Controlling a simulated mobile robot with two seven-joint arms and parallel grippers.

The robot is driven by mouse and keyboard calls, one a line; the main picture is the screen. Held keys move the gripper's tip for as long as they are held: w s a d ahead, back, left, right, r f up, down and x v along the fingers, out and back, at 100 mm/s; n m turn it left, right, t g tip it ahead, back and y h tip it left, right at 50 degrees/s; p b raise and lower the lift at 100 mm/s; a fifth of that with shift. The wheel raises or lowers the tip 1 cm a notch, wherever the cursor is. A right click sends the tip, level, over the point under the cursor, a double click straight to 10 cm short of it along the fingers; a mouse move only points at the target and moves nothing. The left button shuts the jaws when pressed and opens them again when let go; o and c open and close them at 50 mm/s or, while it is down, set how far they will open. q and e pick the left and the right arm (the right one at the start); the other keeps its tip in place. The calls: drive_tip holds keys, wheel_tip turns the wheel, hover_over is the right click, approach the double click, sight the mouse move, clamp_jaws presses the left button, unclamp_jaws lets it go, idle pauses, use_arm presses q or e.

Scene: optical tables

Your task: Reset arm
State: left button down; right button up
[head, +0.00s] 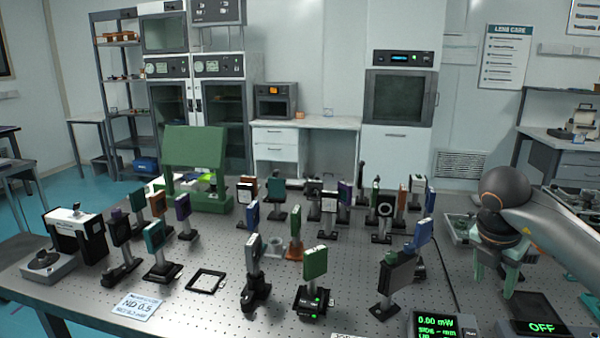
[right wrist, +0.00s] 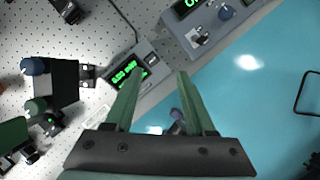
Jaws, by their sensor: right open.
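My right arm comes in from the right in the head view. Its gripper (head: 495,280) hangs fingers-down over the right part of the optical table (head: 225,260). In the right wrist view my right gripper (right wrist: 158,76) shows two green fingers spread apart with nothing between them. Below the fingers lie the table's front edge and a power meter (right wrist: 155,65) with a lit green display; the meter also shows in the head view (head: 445,328). My left gripper is in neither view.
Several post-mounted optics crowd the table, such as a green one (head: 315,265) and a dark one with a blue knob (head: 395,275). A box reading OFF (head: 540,318) sits at the front right. An ND 0.5 card (head: 137,306) lies front left.

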drive_tip(key=s+a+f+n+g+y, duration=0.1)
drive_tip(key=a+f+n+y, duration=0.25)
drive_tip(key=a+f, duration=0.45)
drive_tip(key=a+f+n+y, duration=0.3)
drive_tip(key=a+f+y, duration=0.15)
drive_tip(key=a, duration=0.75)
drive_tip(key=s+a+r+m+t+y+p, duration=0.1)
drive_tip(key=s+a+r+y, duration=0.2)
drive_tip(key=a+y, duration=0.5)
drive_tip(key=s+a+r+m+t+y, duration=0.1)
drive_tip(key=s+a+r+m+y, duration=0.15)
drive_tip(key=a+y, duration=0.55)
drive_tip(key=d+f+m+t+h, duration=0.8)
drive_tip(key=f+m+t+h, duration=0.4)
drive_tip(key=m, duration=0.7)
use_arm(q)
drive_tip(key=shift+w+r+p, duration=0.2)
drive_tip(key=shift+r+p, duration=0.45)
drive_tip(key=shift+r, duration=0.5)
use_arm(e)
drive_tip(key=s+d+f+m+g+h, duration=0.2)
drive_tip(key=s+f+h, duration=0.1)
drive_tip(key=s+f, duration=0.3)
drive_tip(key=s+d+f+m+g+h, duration=0.2)
drive_tip(key=s+d+f+m+g, duration=0.1)
drive_tip(key=s+f, duration=0.4)
wheel_tip(320, 180, down, 2)
drive_tip(key=shift+d+f+h, duration=0.15)
drive_tip(key=shift+f+h, duration=0.05)
drive_tip(key=shift+h, duration=0.2)
